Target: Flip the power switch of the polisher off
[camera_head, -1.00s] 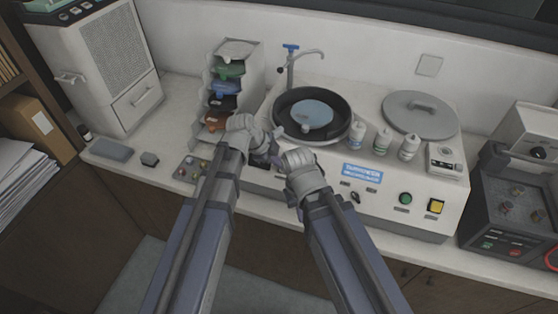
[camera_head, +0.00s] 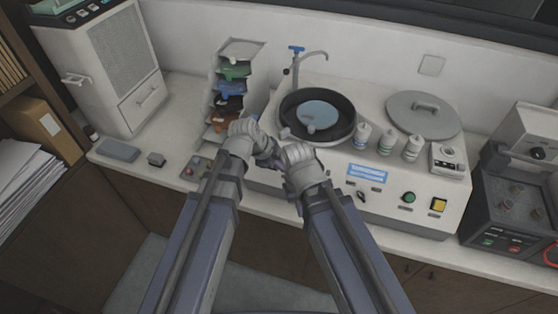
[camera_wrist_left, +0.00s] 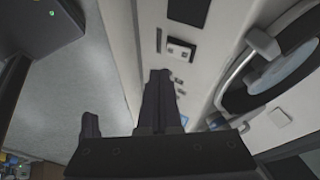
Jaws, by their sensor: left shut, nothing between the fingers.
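The polisher (camera_head: 405,185) is a white bench machine with a dark round bowl (camera_head: 345,125) holding a blue disc. I cannot tell which way any switch is set. My left gripper (camera_head: 268,156) is at the polisher's left front, partly hidden by the wrists. In the left wrist view its dark fingers (camera_wrist_left: 155,100) are shut and empty, in front of a pale panel with small fittings (camera_wrist_left: 180,50). My right gripper is hidden behind its wrist.
Several white bottles (camera_head: 387,142) and a round grey lid (camera_head: 423,112) sit on the polisher's top. A grey control box (camera_head: 510,205) stands to the right. A tiered rack (camera_head: 232,85) stands to the left. Both wrists are close together.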

